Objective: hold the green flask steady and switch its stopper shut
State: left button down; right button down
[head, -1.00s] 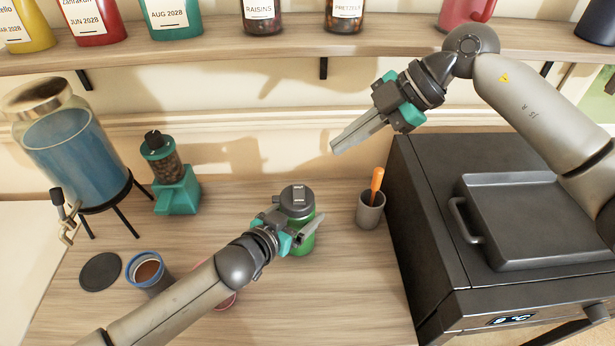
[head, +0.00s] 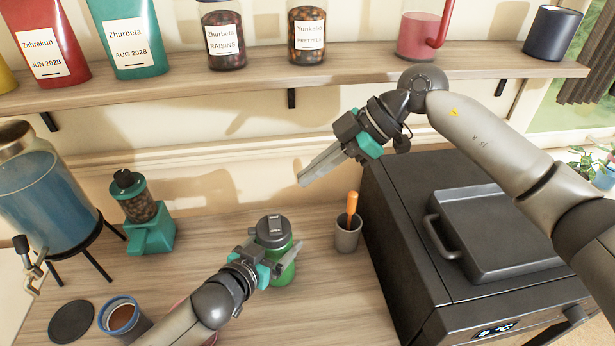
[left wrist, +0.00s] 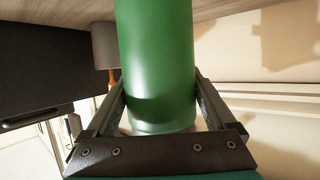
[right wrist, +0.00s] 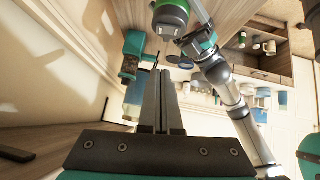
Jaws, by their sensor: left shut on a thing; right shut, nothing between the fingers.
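The green flask (head: 283,268) stands upright on the wooden counter, with a grey lid and stopper (head: 273,230) on top. My left gripper (head: 278,262) is shut around the flask's body; the left wrist view shows the green body (left wrist: 157,60) between both fingers. My right gripper (head: 303,180) is shut and empty, in the air above and a little right of the flask. In the right wrist view its closed fingers (right wrist: 162,85) point toward the flask's lid (right wrist: 171,20), with a gap between. I cannot tell the stopper's exact setting.
A grey cup (head: 347,234) with an orange-handled tool stands just right of the flask. A black oven (head: 395,230) with a tray on top is further right. A teal grinder (head: 150,228) and a blue drink dispenser (head: 45,205) stand left. A shelf (head: 290,72) runs above.

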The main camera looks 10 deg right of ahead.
send_over(271, 219)
jog(key=d, duration=0.2)
jog(key=f, duration=0.3)
jog(key=s+f, duration=0.1)
jog(key=f, duration=0.1)
jog(key=shift+d+f, duration=0.15)
jog(key=shift+w+f, duration=0.25)
jog(key=shift+f, duration=1)
jog(key=shift+w+f, duration=0.1)
jog(key=shift+f, duration=0.7)
jog(key=shift+w+f, duration=0.1)
jog(key=shift+f, duration=0.15)
